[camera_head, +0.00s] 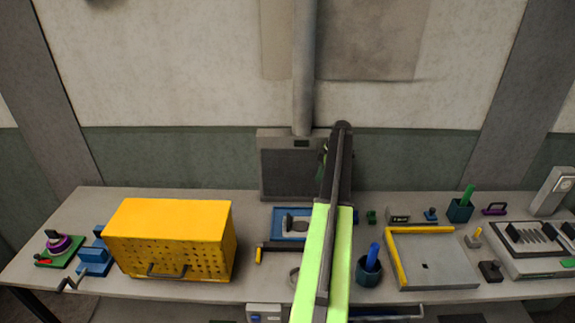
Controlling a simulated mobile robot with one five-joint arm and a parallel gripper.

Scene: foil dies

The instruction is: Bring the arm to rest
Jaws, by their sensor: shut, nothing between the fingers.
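My arm (325,250) shows in the head view, a bright green and dark grey link rising from the bottom edge. It narrows to a dark upper end (342,135) in front of the wall and a grey box-shaped unit. A small dark and green part shows at the left of that end, too small to make out. My gripper's fingers cannot be made out; the arm hides what is behind it. Nothing is seen held.
A grey workbench (260,290) spans the view. On it are a yellow perforated box (170,240), a blue tray (290,210), a dark cup with a blue handle (370,270) close right of my arm, and a grey plate with yellow edges (440,262). Small tools crowd the right.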

